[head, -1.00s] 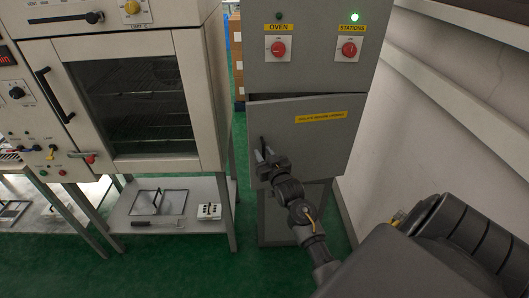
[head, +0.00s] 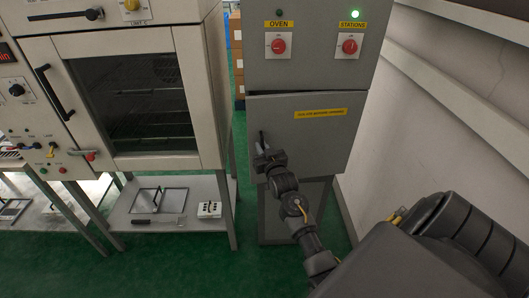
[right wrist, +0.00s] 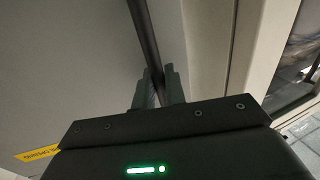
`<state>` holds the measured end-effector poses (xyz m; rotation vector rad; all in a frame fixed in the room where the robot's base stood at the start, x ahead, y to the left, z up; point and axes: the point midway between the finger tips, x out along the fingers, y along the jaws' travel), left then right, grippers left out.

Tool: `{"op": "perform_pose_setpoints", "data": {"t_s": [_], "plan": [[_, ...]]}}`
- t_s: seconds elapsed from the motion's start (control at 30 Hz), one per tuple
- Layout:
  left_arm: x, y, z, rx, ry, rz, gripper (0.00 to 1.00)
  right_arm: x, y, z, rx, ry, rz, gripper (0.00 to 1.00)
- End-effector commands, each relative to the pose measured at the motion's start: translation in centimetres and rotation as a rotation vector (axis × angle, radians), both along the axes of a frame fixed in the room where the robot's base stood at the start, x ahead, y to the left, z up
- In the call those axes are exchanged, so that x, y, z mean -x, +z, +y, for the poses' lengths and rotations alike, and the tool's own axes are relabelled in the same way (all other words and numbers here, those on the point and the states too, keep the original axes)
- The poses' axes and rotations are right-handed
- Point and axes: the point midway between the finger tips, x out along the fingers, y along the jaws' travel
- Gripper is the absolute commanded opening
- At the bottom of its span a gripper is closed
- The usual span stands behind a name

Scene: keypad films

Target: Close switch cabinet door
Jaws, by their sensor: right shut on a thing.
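The grey switch cabinet (head: 310,68) stands in the middle of the head view. Its lower door (head: 315,148) carries a yellow label and sits almost flush in the front, with only a thin dark line along its top edge. My right gripper (head: 264,150) is at the dark upright handle (head: 262,138) on the door's left side. In the right wrist view the two fingers (right wrist: 160,78) are shut on the handle bar (right wrist: 144,35), one on each side. My left gripper is not in view.
An oven (head: 130,90) on a metal stand is left of the cabinet, with a narrow gap between. A wall (head: 430,120) runs close on the right. Red knobs (head: 349,46) are above the door. Green floor (head: 190,260) is open in front.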

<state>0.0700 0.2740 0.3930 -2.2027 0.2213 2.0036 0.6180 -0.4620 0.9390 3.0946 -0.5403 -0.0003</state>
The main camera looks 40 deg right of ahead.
Motion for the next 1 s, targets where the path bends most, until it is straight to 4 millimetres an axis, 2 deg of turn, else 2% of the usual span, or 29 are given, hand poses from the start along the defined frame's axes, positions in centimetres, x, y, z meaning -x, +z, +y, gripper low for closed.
{"op": "perform_pose_setpoints", "data": {"t_s": [0.03, 0.2, 0.33, 0.37, 0.5, 0.8, 1.0], "plan": [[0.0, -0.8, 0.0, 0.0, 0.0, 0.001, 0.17, -1.2, 0.0, -0.6, -0.002, -0.03, -0.008, 0.0], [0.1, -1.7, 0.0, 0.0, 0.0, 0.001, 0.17, -3.6, -0.1, -2.0, -0.001, -0.105, -0.006, 0.0], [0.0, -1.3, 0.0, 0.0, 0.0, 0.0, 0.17, -3.4, 0.1, -1.9, 0.0, -0.1, -0.002, 0.0], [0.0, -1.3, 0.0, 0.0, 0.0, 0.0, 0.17, -3.4, 0.1, -1.9, 0.0, -0.1, -0.002, 0.14], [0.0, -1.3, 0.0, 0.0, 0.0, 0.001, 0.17, -3.4, 0.1, -1.8, 0.0, -0.098, -0.002, 0.29], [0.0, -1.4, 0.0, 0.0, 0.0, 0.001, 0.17, -3.2, 0.0, -1.7, 0.0, -0.097, -0.003, 0.29], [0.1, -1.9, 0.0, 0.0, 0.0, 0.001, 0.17, -0.6, -0.2, -0.5, 0.001, -0.096, -0.002, 0.29]]}}
